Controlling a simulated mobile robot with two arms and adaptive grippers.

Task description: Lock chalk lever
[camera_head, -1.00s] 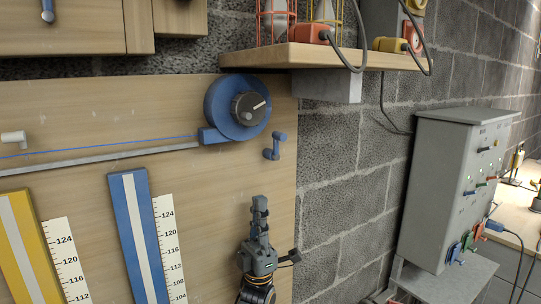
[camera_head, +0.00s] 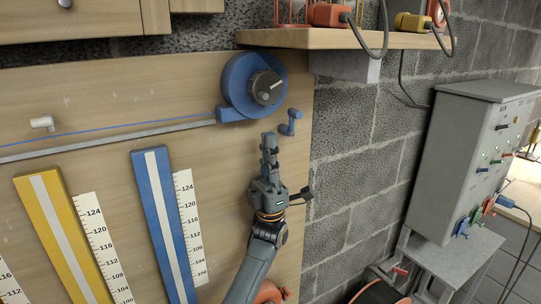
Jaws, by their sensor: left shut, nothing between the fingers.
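A round blue chalk reel (camera_head: 237,86) with a dark knob (camera_head: 266,87) is mounted on the wooden board at upper centre. The knob carries a pale pointer mark. A small blue lever (camera_head: 290,122), shaped like a crank, is on the board just below and right of the reel. A blue line (camera_head: 130,131) runs left from the reel. My left gripper (camera_head: 268,140) points up, shut and empty, just below the reel and slightly left of and below the lever. A small gap shows between fingertips and lever. My right gripper is out of view.
A wooden shelf (camera_head: 370,40) with orange and yellow plugs juts out above the reel. Yellow (camera_head: 31,196) and blue (camera_head: 151,210) striped strips with scales are on the board at left. A grey panel box (camera_head: 455,150) stands at right.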

